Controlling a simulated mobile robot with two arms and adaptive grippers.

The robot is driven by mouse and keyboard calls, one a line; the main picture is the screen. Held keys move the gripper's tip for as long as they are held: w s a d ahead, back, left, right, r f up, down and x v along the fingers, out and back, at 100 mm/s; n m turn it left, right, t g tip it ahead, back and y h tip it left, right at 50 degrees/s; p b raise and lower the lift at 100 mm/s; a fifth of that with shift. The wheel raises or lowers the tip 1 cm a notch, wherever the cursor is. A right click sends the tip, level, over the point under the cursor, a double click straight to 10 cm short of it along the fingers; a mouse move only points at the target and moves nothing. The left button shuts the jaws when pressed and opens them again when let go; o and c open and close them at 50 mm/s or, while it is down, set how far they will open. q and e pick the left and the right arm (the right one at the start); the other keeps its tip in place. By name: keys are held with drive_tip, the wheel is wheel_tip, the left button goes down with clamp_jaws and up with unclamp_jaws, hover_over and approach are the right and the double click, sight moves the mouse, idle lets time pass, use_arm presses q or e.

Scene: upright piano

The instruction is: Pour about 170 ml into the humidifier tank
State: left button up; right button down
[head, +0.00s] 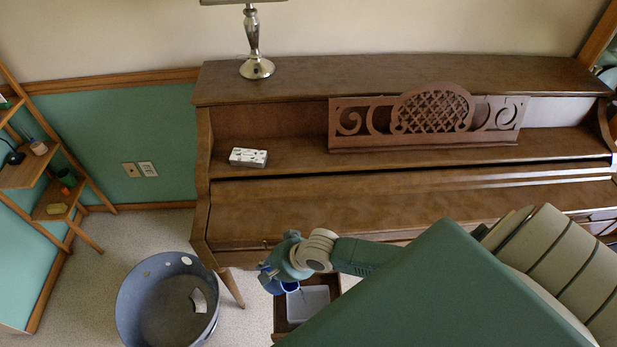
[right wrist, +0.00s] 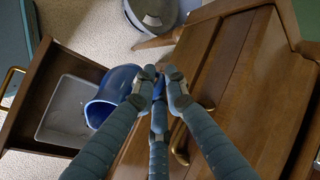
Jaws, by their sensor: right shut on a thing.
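A blue jug (right wrist: 118,80) is in my right gripper (right wrist: 158,82), whose fingers are shut on its handle side. In the right wrist view the jug looks tilted, its mouth toward the pale grey tank (right wrist: 62,112). The tank lies inside an open brown wooden compartment at the piano's lower front. In the head view my right gripper (head: 278,272) hides much of the jug (head: 289,287), which is beside and above the tank (head: 313,301). I cannot see any liquid or stream. My left gripper is not in view.
The upright piano (head: 400,205) is close behind my arm. A grey-blue round bin (head: 135,300) stands on the carpet to the left. A lamp (head: 256,66) and a small patterned box (head: 248,157) rest on the piano. A wooden shelf (head: 25,172) leans at far left.

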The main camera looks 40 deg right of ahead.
drive_tip(key=shift+s+d+r+b, duration=0.1)
drive_tip(key=shift+s+r+b, duration=0.15)
drive_tip(key=shift+b, duration=0.1)
drive_tip(key=shift+s+d+r+t+y, duration=0.25)
drive_tip(key=shift+r+t+y, duration=0.15)
drive_tip(key=shift+t, duration=0.1)
drive_tip(key=shift+s+d+r+t+y, duration=0.15)
drive_tip(key=shift+r+t+y, duration=0.15)
drive_tip(key=shift+t, duration=0.2)
idle(0.3)
drive_tip(key=shift+s+d+r+t+y+b, duration=0.3)
drive_tip(key=shift+r+t+y+b, duration=0.25)
drive_tip(key=shift+b, duration=0.25)
idle(0.4)
drive_tip(key=shift+r+t+b, duration=0.2)
drive_tip(key=shift+t+b, duration=0.25)
drive_tip(key=shift+b, duration=0.4)
drive_tip(key=shift+s+d+r+t+y+b, duration=0.25)
drive_tip(key=shift+y+b, duration=0.2)
drive_tip(key=shift+b, duration=0.25)
drive_tip(key=shift+s+d+b, duration=0.1)
drive_tip(key=shift+s+b, duration=0.15)
drive_tip(key=shift+b, duration=0.05)
drive_tip(key=shift+s+d+r+t+b, duration=0.1)
drive_tip(key=shift+s+d+t+b, duration=0.1)
drive_tip(key=shift+t+b, duration=0.15)
drive_tip(key=shift+s+r+t+y+b, duration=0.15)
drive_tip(key=shift+r+t+y+b, duration=0.2)
drive_tip(key=shift+b, duration=0.4)
